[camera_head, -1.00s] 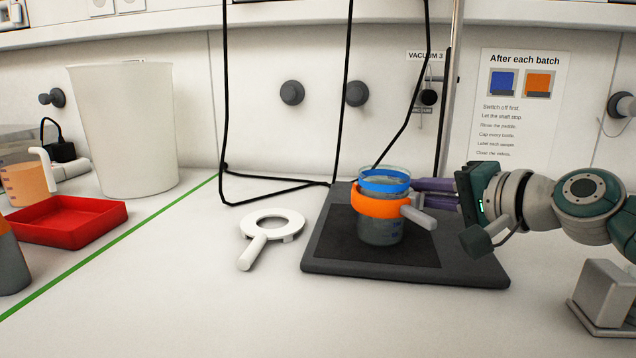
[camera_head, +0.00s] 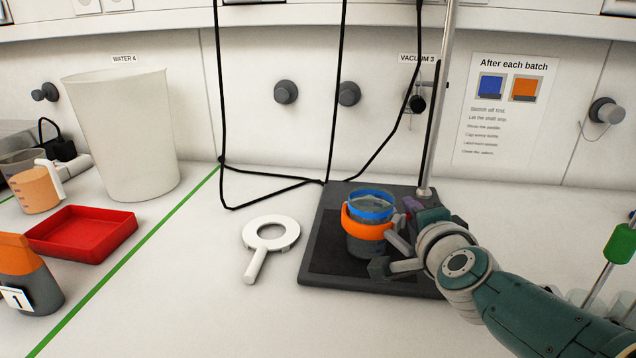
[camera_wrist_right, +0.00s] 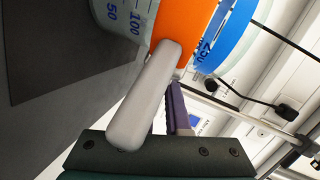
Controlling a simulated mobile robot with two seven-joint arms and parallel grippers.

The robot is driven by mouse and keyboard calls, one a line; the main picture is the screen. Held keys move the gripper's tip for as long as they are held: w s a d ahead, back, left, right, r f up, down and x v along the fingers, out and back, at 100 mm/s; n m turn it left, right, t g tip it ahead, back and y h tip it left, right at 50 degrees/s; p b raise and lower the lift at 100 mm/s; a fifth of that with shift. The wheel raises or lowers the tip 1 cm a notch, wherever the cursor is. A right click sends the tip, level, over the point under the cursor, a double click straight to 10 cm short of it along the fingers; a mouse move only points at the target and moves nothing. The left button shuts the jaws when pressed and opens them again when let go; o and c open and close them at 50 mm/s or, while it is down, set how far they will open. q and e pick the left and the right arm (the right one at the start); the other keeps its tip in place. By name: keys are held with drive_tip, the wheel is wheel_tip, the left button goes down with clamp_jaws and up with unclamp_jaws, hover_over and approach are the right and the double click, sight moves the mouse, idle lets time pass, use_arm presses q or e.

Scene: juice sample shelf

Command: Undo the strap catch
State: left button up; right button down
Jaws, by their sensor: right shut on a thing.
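My right gripper (camera_head: 402,225) is at the beaker's right side, shut on the catch lever. One purple finger shows behind the lever in the wrist view; the other finger is hidden. My left gripper is not in view.
A metal rod (camera_head: 441,100) rises behind the beaker, and black cables (camera_head: 332,120) hang nearby. A white ring with a handle (camera_head: 271,234) lies left of the plate. A red tray (camera_head: 82,232), an orange-capped bottle (camera_head: 28,275) and a white bin (camera_head: 122,135) stand further left.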

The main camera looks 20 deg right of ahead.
idle(0.6)
drive_tip(key=c, duration=0.9)
unclamp_jaws()
drive_tip(key=p+v, duration=0.4)
drive_tip(key=v, duration=0.4)
drive_tip(key=shift+s+a+r, duration=0.1)
drive_tip(key=shift+s+a, duration=0.1)
drive_tip(key=shift+s, duration=0.15)
drive_tip(key=shift+s+a+r, duration=0.15)
drive_tip(key=shift+s+a, duration=0.1)
drive_tip(key=shift+s, duration=0.25)
